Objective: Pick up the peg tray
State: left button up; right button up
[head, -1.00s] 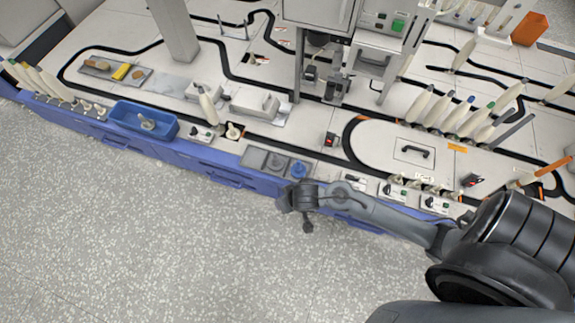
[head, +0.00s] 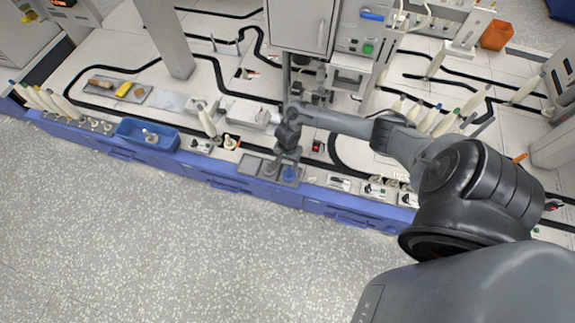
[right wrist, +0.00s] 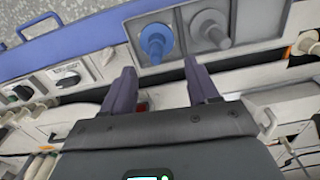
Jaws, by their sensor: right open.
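The peg tray (head: 250,163) is a grey, shallow tray with square compartments at the front edge of the bench. In the right wrist view the tray (right wrist: 180,42) holds a blue peg (right wrist: 156,42) and a grey peg (right wrist: 209,29), each with a round flange. My right gripper (head: 281,165) is over the tray in the head view and hides part of it. In the right wrist view the right gripper (right wrist: 160,66) is open, its two fingers apart at the tray's near edge, with nothing clearly held between them. My left gripper is out of view.
A blue bin (head: 130,127) with a peg inside stands left of the tray. Small switch boxes (head: 340,183) line the bench edge to its right. Pale bobbins (head: 207,122) and a machine (head: 300,27) stand behind. The floor in front is clear.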

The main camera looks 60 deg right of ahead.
aim_at(289, 171)
notch_tip(289, 171, down, 4)
jog(key=shift+f+b, duration=0.1)
jog(key=shift+b, duration=1.1)
jog(key=f+b, duration=0.4)
jog(key=shift+s+d, duration=0.15)
jog(key=shift+s, duration=0.15)
jog(key=shift+f+b, duration=0.55)
jog(key=shift+b, duration=0.05)
grip_shut()
